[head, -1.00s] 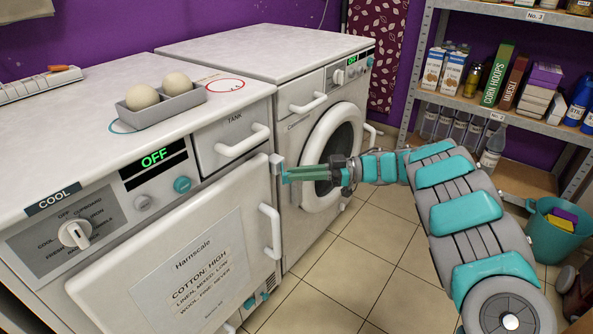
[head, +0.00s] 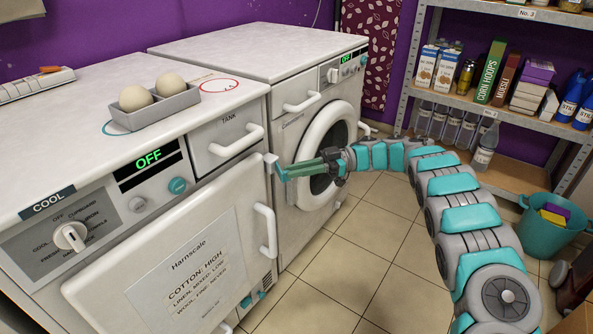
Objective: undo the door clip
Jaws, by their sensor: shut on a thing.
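The door clip (head: 270,160) is a small light grey piece at the upper right corner of the near machine's white door (head: 150,245), below the TANK drawer. My gripper (head: 283,174) comes in from the right with its green fingers shut on the clip. The fingers slope slightly down toward the door. They hide part of the clip, so I cannot tell whether it is fastened. The door looks closed, with its white handle (head: 266,231) below the clip.
The display (head: 150,160) reads OFF. A tray (head: 180,104) with two pale balls stands on top. A second machine (head: 300,150) with a round door stands behind my gripper. Shelves (head: 510,110) and a teal bucket (head: 553,235) are at the right. Tiled floor is open between.

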